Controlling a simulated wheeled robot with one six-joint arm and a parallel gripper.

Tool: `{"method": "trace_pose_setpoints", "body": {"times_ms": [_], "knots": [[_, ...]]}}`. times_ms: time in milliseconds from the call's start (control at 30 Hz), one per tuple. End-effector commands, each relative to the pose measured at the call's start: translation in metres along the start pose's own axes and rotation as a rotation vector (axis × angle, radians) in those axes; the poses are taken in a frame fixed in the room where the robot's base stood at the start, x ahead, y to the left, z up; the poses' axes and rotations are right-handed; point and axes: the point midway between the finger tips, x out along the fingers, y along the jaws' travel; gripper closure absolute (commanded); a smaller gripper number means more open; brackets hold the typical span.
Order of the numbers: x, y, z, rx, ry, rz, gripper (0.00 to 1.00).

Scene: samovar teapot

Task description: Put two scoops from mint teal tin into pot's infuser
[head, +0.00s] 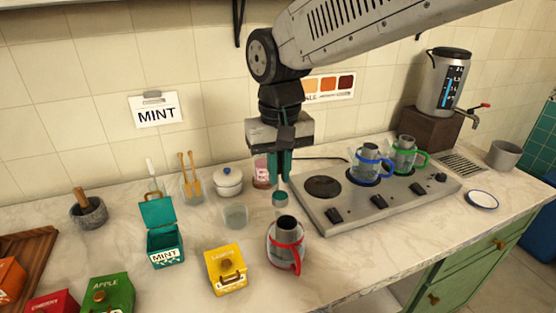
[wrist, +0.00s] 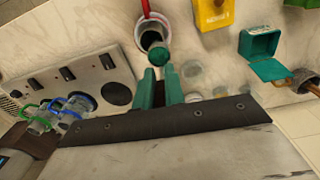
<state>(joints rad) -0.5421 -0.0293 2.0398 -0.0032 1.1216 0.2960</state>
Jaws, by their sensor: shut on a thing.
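My gripper (head: 279,178) points down, with its teal fingers (wrist: 160,88) shut on a small teal scoop (head: 280,198). In the wrist view the scoop (wrist: 158,55) overlaps the near edge of the dark infuser opening (wrist: 150,38). In the head view it hangs above and slightly behind the red-handled pot (head: 285,256), whose infuser (head: 287,225) is open at the top. I cannot tell what the scoop holds. The teal mint tin (head: 165,250) stands left of the pot with its lid up; it also shows in the wrist view (wrist: 260,44).
A closed yellow tin (head: 227,270) and a clear glass (head: 235,215) stand left of the pot. The stove (head: 340,212) is to the right, bearing blue-handled (head: 368,162) and green-handled (head: 406,155) pots. A white lidded bowl (head: 228,182) stands behind.

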Motion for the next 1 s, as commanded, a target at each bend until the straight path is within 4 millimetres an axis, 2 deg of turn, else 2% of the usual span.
{"method": "trace_pose_setpoints", "body": {"times_ms": [267, 833, 1000], "knots": [[0.01, -0.002, 0.0, -0.003, -0.001, 0.0, 1.0], [0.049, 0.001, 0.001, 0.001, -0.002, -0.002, 1.0], [0.052, 0.015, -0.001, 0.013, -0.014, -0.188, 1.0]]}}
